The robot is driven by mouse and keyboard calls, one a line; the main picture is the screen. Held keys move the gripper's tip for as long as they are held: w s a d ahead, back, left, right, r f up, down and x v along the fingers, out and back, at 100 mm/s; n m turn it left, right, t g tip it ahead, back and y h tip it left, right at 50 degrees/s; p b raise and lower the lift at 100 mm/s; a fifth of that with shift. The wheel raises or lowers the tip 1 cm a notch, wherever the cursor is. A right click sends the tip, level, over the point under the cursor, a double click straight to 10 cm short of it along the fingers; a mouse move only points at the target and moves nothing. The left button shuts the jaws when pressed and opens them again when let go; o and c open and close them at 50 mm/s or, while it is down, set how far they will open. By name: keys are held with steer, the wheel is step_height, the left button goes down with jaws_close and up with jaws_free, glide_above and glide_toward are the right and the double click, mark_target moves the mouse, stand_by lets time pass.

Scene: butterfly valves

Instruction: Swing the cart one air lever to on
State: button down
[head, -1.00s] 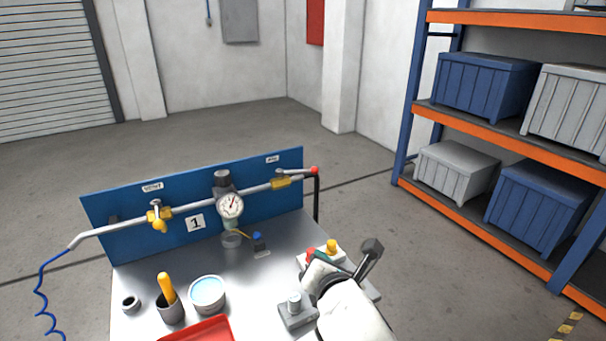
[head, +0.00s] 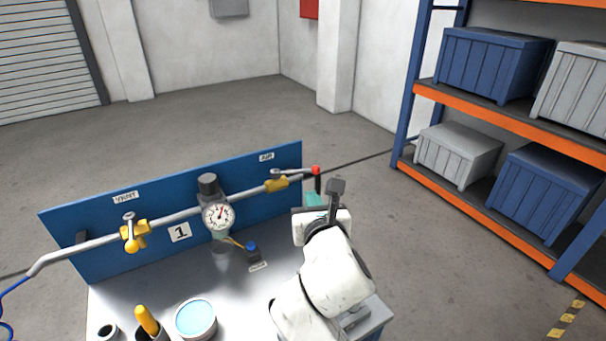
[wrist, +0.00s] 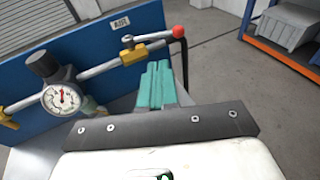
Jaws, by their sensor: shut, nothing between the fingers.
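The cart carries a blue panel (head: 90,210) with a pipe along it. Under the AIR label (head: 266,157) sits a yellow air valve (head: 277,185). Its grey lever (head: 295,172) lies roughly along the pipe, with a red knob (head: 316,170) at its right end. Both also show in the wrist view: the valve (wrist: 133,55) and the red knob (wrist: 179,31). My gripper (wrist: 158,70) has teal fingers, shut and empty. It is in front of and below the lever, apparently apart from it. In the head view my arm partly hides the gripper (head: 314,199).
A gauge (head: 217,216) and the vent valve (head: 135,235), its lever crossing the pipe, are farther left. Shelving stands right.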

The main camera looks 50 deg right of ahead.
mark_target(306, 170)
steer(key=x, duration=1.2)
steer(key=shift+w, duration=0.15)
steer(key=d+p, duration=0.1)
steer(key=p, duration=0.1)
steer(key=w+d+p, duration=0.1)
steer(key=p, duration=0.2)
steer(key=shift+w+r, duration=0.1)
steer(key=shift+r, duration=0.1)
steer(key=shift+w+d+f, duration=0.2)
steer(key=shift+s+p, duration=0.1)
steer(key=shift+p, duration=0.2)
